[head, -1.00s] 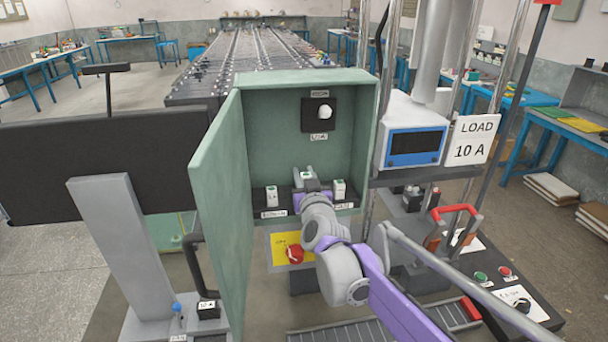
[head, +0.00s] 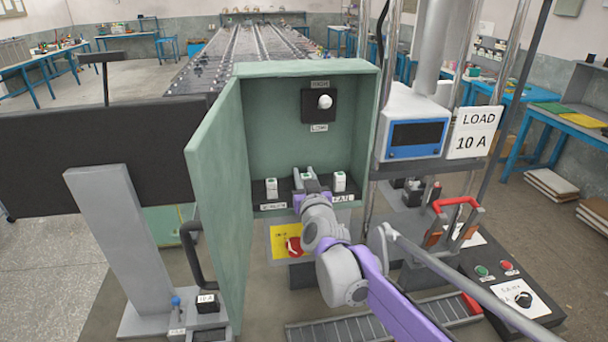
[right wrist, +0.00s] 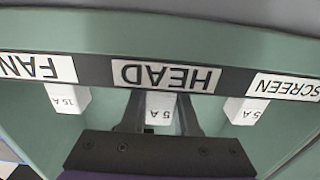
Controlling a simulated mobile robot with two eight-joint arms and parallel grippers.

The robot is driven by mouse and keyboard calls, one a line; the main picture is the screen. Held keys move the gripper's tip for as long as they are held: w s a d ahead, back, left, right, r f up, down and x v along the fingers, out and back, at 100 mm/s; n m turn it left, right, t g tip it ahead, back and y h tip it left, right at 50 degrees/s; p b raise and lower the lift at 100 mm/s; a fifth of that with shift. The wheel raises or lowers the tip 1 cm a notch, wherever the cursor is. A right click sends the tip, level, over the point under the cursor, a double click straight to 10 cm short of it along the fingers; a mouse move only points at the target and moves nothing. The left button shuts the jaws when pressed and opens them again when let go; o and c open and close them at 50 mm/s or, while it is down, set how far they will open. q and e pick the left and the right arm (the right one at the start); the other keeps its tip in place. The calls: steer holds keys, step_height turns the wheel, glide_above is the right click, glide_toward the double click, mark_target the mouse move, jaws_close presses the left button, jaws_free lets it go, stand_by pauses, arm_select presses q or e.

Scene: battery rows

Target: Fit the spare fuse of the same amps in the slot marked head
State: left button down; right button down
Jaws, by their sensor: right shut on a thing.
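The green open cabinet (head: 300,68) has a black fuse strip at its bottom. My right gripper (head: 307,184) is inside it, shut on a white fuse (head: 307,177) at the middle slot. In the right wrist view the fuse (right wrist: 159,112) reads 5 A. It sits between the fingers, under the upside-down HEAD label (right wrist: 166,76). It stands slightly above its neighbours in the head view; whether it is fully seated is hidden. The FAN fuse (right wrist: 68,100) reads 15 A; the SCREEN fuse (right wrist: 245,108) reads 5 A. My left gripper is not in view.
A white knob (head: 324,102) is on the cabinet's back wall. A red knob (head: 294,245) on a yellow plate is below the strip. The open cabinet door (head: 220,200) stands to the left. A LOAD 10 A sign (head: 475,134) hangs at right. A black 10 A block (head: 207,303) is at lower left.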

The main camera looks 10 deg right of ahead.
steer(key=shift+f, duration=0.3)
steer(key=c, duration=0.6)
jaws_free()
steer(key=s, duration=1)
steer(key=shift+s+b, duration=0.4)
steer(key=s+d+f+g+p, duration=0.1)
steer(key=s+f+g, duration=0.3)
steer(key=s, duration=0.5)
steer(key=s+d+f+g+p, duration=0.2)
steer(key=s+f+g, duration=0.2)
steer(key=s+f, duration=0.5)
steer(key=s+d+f+g+p, duration=0.2)
steer(key=s+f+g, duration=0.2)
steer(key=s+f, duration=0.3)
steer(key=shift+s+d+f+g+p, duration=0.1)
steer(key=shift+s+g+p, duration=0.1)
steer(key=shift+s, duration=0.7)
steer(key=shift+s+d+f+g+p, duration=0.1)
steer(key=shift+s+p, duration=0.05)
steer(key=shift+s, duration=0.75)
